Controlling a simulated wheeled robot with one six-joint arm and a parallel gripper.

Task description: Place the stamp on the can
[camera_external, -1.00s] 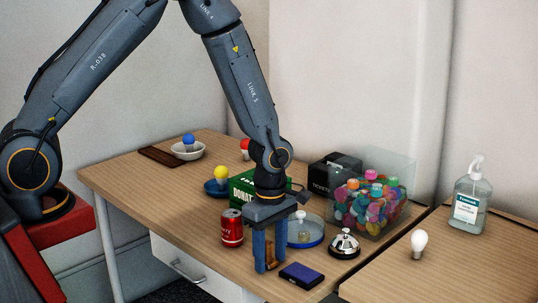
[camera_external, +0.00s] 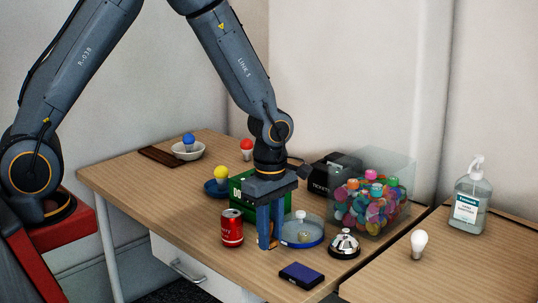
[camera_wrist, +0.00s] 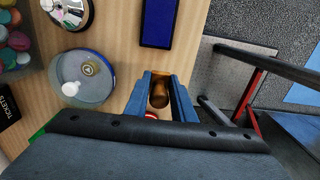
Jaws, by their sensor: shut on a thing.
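The stamp (camera_wrist: 158,93) is brown and wooden. It sits between the blue fingers of my gripper (camera_wrist: 160,100) in the wrist view, and the gripper is shut on it. In the external view my gripper (camera_external: 269,243) points down just right of the can, with the stamp mostly hidden by the fingers. The red can (camera_external: 232,228) stands upright on the table, apart from the gripper. In the wrist view only a small red-and-white bit of the can (camera_wrist: 151,115) shows near the fingers.
A dark blue ink pad (camera_external: 302,275) lies near the front edge. A bell (camera_external: 344,243), a round blue-rimmed dish (camera_external: 316,238) and a clear box (camera_external: 399,168) of colourful pieces stand to the right. A green donation box (camera_external: 238,198) is behind the gripper.

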